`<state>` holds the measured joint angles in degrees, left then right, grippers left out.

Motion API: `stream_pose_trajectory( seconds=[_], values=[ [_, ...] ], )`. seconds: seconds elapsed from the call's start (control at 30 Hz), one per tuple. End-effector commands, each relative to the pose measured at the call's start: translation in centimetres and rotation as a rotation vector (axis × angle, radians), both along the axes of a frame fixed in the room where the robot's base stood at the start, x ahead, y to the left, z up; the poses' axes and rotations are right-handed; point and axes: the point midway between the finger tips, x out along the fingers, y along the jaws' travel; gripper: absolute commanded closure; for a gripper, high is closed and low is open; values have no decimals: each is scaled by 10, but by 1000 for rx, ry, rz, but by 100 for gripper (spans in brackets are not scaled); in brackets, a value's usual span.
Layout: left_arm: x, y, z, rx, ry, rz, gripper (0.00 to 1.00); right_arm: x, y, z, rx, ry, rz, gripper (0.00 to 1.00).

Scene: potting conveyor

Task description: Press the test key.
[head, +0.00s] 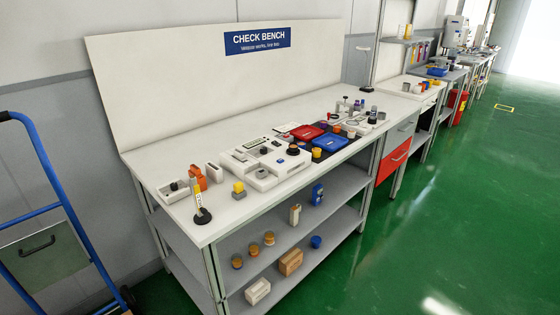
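A white test device (268,162) lies on the check bench (226,208), left of the bench's middle. It carries a light display panel, a few small dark and grey knobs or keys and a larger black round knob (293,149) near its right end. Which of these small parts is the test key is too small to tell. Neither of my grippers is in view.
Left of the device are a small grey box (173,190), an orange item (198,178) and an upright probe on a black base (203,215). Red (307,132) and blue (330,142) trays lie to its right. A blue trolley (62,185) stands left; green floor (450,210) is open at right.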

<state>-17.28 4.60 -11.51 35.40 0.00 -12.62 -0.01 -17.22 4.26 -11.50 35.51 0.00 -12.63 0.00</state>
Motion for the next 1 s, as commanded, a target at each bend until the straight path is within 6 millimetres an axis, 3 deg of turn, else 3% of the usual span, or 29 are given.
stream_pose_trajectory(
  seconds=[0.03, 0.17, 1.0],
  values=[
    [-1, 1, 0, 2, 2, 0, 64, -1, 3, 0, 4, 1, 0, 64],
    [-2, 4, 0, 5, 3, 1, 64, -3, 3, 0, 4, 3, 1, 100],
    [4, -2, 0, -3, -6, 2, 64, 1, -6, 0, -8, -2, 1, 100]
  ],
)
